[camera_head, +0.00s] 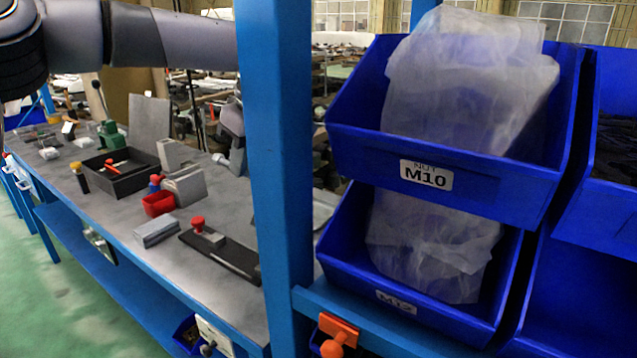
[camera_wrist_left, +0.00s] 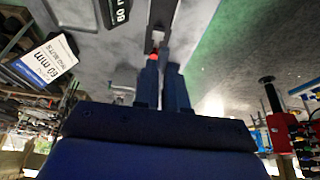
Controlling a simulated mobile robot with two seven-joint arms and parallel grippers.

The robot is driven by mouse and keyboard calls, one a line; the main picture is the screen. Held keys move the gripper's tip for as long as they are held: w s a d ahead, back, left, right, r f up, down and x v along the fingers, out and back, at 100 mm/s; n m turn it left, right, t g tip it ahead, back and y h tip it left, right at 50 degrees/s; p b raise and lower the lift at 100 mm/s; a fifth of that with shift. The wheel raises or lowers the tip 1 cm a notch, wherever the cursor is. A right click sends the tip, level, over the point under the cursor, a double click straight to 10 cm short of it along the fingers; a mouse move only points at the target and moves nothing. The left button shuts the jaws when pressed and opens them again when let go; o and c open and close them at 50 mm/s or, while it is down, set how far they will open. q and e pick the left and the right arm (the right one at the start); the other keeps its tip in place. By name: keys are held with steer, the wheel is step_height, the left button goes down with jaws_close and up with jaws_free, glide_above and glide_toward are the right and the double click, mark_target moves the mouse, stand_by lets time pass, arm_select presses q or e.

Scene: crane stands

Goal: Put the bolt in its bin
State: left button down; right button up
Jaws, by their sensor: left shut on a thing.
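My left gripper (camera_wrist_left: 163,68) shows in the left wrist view as two dark blue fingers. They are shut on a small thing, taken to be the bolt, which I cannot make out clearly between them. In the head view my left arm comes in at the upper left and passes behind the blue post, and its fingers cannot be made out. A white label (camera_wrist_left: 45,62) reading 60 mm shows at the left of the wrist view. A second label (camera_wrist_left: 118,12) with 60 on it is at the top. My right gripper is not in view.
In the head view a blue post (camera_head: 277,180) stands before the workbench (camera_head: 110,205). Right of it are the blue NUT M10 bin (camera_head: 500,190) and the M12 bin (camera_head: 440,312). A black plate (camera_head: 232,258) and a dark tray (camera_head: 112,184) are on the bench.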

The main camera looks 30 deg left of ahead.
arm_select(q)
steer(key=shift+f, duration=0.25)
steer(key=p, duration=0.1)
glide_above(251, 264)
steer(key=d, duration=0.1)
steer(key=f, duration=1.5)
steer(key=shift+d+f, duration=0.2)
steer(key=shift+f, duration=0.2)
step_height(251, 264, down, 4)
steer(key=c, duration=1.2)
jaws_free()
steer(key=shift+r, duration=0.1)
steer(key=shift+p, duration=0.35)
steer(key=b+v, duration=0.1)
steer(key=v, duration=0.1)
steer(key=b+v, duration=0.1)
steer(key=v, duration=0.2)
steer(key=shift+s+d+r, duration=0.15)
steer(key=shift+d, duration=0.3)
steer(key=shift+s+d+r, duration=0.1)
steer(key=shift+d+r, duration=0.15)
steer(key=shift+r, duration=0.3)
